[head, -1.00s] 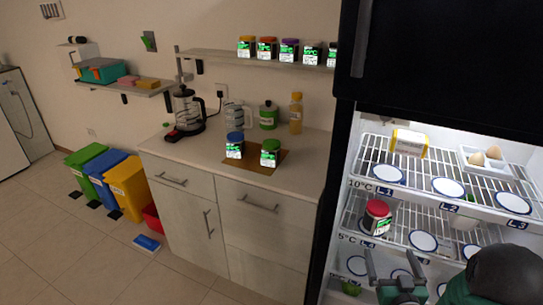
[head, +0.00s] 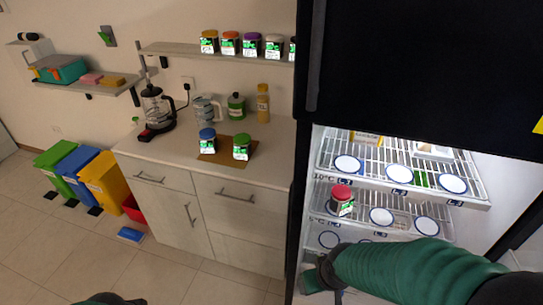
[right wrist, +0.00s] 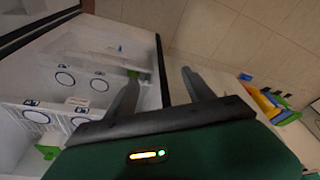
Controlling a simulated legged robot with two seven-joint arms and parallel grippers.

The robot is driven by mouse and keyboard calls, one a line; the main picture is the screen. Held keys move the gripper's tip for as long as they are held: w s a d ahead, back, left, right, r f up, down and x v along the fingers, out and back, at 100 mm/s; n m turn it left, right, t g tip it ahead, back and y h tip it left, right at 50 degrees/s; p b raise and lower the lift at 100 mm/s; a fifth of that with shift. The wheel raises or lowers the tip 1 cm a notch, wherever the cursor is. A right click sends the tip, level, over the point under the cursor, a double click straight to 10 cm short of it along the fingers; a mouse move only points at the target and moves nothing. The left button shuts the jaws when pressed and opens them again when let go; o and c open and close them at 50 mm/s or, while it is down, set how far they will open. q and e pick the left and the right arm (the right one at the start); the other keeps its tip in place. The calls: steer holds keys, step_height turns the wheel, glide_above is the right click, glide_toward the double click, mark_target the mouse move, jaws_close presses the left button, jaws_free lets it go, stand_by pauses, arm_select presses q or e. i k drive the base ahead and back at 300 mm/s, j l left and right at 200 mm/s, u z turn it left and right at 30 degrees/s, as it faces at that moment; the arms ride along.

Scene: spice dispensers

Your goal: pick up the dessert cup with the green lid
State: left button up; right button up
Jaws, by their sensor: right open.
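The cup with the green lid (head: 242,147) stands upright on a brown board (head: 216,156) on the counter. A similar cup with a blue lid (head: 207,142) stands just left of it. My right gripper (head: 316,276) is low in front of the fridge, to the right of and below the green-lidded cup, and well apart from it. In the right wrist view its two fingers (right wrist: 160,78) are spread with nothing between them. The green-lidded cup is not clearly seen there. A dark sliver at the bottom left of the head view may be my left arm; its gripper does not show.
The open fridge (head: 299,180) has wire shelves with round markers and a red-lidded cup (head: 341,199). A kettle (head: 153,108), green bottle (head: 236,107) and yellow bottle (head: 263,103) stand behind on the counter (head: 170,155). Several jars line the wall shelf (head: 180,49).

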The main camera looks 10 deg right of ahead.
mark_target(241, 140)
steer(key=i+j+z, duration=0.2)
steer(key=i+j, duration=0.3)
steer(key=i+j+z, duration=0.2)
steer(key=i+j, duration=0.2)
steer(key=j, duration=0.25)
